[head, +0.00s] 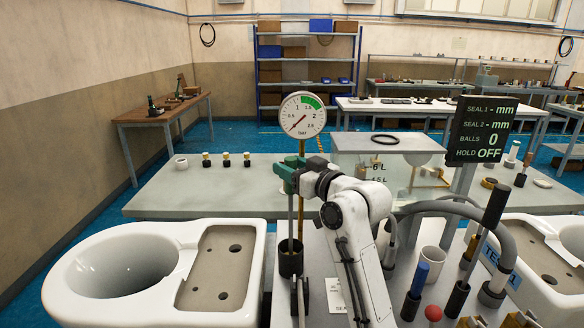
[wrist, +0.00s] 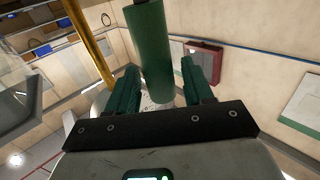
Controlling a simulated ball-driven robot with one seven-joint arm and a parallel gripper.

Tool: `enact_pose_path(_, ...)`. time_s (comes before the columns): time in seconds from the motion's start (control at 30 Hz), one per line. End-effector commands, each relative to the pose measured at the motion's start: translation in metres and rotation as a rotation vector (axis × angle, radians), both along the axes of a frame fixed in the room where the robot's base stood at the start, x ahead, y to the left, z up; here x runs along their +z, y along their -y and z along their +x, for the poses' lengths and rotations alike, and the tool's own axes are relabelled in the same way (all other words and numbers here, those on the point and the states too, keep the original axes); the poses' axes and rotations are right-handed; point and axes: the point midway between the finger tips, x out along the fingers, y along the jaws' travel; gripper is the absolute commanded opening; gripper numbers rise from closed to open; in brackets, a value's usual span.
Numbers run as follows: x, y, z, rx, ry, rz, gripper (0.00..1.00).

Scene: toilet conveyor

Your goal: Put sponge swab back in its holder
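My gripper (wrist: 160,68) shows in the wrist view as two green fingers, one on each side of a green cylindrical handle (wrist: 156,50), which looks like the sponge swab's. A narrow gap shows between the handle and the right finger; the left side is very close. In the head view my gripper (head: 286,172) is left of my wrist, in front of the gauge pole. A thin grey upright rod (head: 291,212) runs down below it into a dark cup (head: 290,264), which looks like the holder. The sponge end is hidden.
A pressure gauge (head: 302,115) stands on a brass pole just behind my gripper. A white toilet bowl (head: 70,295) is at the left, another (head: 568,235) at the right. A white cup (head: 431,262), a red ball (head: 433,313) and black-handled tools stand right of my arm.

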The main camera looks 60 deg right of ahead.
Motion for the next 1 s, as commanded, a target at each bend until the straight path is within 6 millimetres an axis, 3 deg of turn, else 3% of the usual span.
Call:
enact_pose_path(0.13, 0.000, 0.000, 0.000, 0.000, 0.000, 0.000, 0.64)
enact_pose_path(0.47, 0.000, -0.002, -0.006, -0.001, 0.001, 0.001, 0.64)
enact_pose_path(1.0, -0.001, -0.031, -0.091, -0.001, 0.001, 0.001, 0.64)
